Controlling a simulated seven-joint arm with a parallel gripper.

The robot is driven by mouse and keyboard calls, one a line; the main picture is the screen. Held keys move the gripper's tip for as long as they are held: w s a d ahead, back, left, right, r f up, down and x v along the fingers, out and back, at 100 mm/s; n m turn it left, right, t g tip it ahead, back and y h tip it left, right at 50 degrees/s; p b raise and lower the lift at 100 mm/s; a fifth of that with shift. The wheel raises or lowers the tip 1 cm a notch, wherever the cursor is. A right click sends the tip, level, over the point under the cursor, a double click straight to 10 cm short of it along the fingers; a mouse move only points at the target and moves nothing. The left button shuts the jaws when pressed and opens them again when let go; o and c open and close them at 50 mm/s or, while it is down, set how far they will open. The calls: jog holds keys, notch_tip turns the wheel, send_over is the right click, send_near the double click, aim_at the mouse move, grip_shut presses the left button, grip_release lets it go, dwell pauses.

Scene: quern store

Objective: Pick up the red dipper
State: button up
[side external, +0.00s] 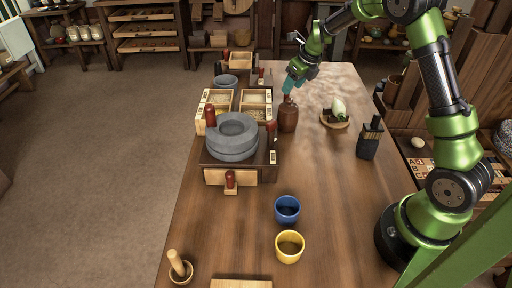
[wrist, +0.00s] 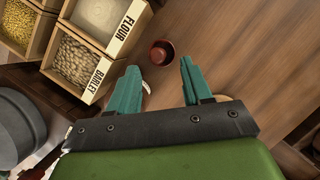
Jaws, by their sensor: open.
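A reddish-brown vessel (side external: 288,115) stands upright on the wooden table, right of the grain boxes; I cannot tell for certain that it is the red dipper. My gripper (side external: 289,86), with teal fingers, hangs just above its top in the side view. In the wrist view, a small dark red round thing (wrist: 161,53) shows beyond and between the fingertips, and my gripper (wrist: 159,66) is open with nothing between its fingers. A pale curved edge shows by the left finger; I cannot tell what it is.
Boxes marked flour (wrist: 108,20) and barley (wrist: 76,60) stand left of the vessel. A grey quern (side external: 233,137) with red handles stands nearer. Blue (side external: 287,209) and yellow (side external: 289,246) cups stand in front.

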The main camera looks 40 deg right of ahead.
jog(key=shift+x, duration=3.3)
grip_shut()
